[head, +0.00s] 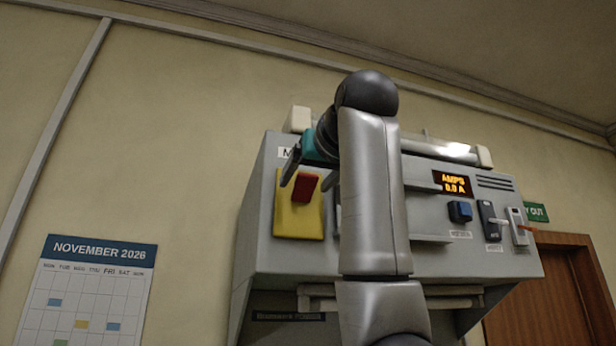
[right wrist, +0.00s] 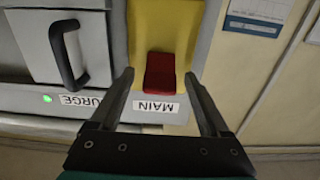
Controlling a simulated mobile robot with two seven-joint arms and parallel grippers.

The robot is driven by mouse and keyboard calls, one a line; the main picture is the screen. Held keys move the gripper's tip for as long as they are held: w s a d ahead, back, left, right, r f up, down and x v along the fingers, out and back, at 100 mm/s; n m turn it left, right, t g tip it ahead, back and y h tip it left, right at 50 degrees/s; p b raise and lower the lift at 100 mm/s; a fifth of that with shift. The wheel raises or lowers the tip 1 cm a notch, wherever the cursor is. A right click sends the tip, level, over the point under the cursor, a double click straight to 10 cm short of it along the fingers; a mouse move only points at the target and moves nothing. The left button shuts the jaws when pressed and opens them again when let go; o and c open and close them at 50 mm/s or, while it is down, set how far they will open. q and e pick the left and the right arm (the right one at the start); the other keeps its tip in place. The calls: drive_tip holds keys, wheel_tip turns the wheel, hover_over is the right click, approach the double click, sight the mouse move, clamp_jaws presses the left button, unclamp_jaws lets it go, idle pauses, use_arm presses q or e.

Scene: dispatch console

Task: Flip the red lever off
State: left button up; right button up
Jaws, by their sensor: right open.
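The red lever (head: 305,187) sits on a yellow plate (head: 297,222) at the left of the grey console. In the right wrist view the red lever (right wrist: 160,75) shows on the yellow plate (right wrist: 165,28), its end beside the upside-down MAIN label (right wrist: 156,106). My right gripper (head: 311,173) is open in front of the lever's upper part. In its wrist view the right gripper's fingertips (right wrist: 158,77) stand on either side of the lever, with gaps; whether they reach its depth is unclear. My left gripper is not in view.
My right arm hides the console's middle. Right of it are an amps display (head: 453,184) reading 0.0 A, a blue knob (head: 460,211) and two small switches. A black handle (right wrist: 68,55) and a lit green lamp (right wrist: 47,98) are beside the plate in the wrist view.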

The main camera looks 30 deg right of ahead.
clamp_jaws()
idle(0.5)
